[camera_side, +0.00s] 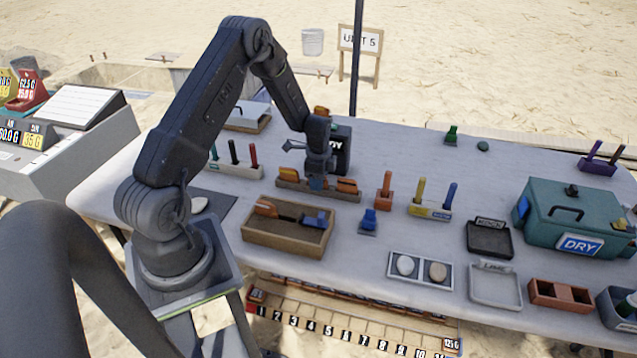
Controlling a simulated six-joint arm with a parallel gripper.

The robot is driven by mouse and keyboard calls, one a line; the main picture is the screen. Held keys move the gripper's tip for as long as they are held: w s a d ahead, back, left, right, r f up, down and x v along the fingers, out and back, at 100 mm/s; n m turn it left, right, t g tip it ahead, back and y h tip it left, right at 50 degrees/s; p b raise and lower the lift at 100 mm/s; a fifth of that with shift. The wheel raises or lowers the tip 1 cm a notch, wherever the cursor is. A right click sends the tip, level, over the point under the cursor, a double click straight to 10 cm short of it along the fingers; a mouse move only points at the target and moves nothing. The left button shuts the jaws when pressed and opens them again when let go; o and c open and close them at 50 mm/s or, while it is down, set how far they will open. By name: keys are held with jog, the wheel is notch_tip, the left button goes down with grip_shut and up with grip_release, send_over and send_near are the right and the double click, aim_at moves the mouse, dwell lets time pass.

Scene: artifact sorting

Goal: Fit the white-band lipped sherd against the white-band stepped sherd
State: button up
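My gripper (317,181) points down over the middle of a long brown wooden rack (325,194). One orange piece (289,174) sits on the rack to the left of the gripper and another orange piece (347,186) to its right. These look like sherds, but white bands, lips or steps are too small to make out. A small blue patch shows at the fingertips; I cannot tell whether it is part of the gripper or a held thing. The finger gap is not visible.
In front, a wooden tray (276,246) holds orange and blue pieces. An orange peg block (384,192) and a blue block (368,222) stand to the right. A dark box (342,150) is behind the gripper. A teal DRY case (565,222) stands far right. The back right table is mostly clear.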

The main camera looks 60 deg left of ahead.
grip_shut()
dwell(0.3)
jog(key=shift+r, duration=0.45)
notch_tip(320, 180, up, 4)
jog(key=shift+s+a+f, duration=0.15)
jog(key=s+a+r, duration=0.5)
jog(key=s+r, duration=0.1)
jog(key=s, duration=0.3)
jog(key=s+d+r, duration=0.1)
jog(key=s+d, duration=0.1)
jog(key=d, duration=0.5)
jog(key=s+d+r, duration=0.1)
jog(key=s+d, duration=0.2)
jog(key=d, duration=0.4)
jog(key=shift+s+d+r, duration=0.25)
jog(key=shift+d, duration=0.1)
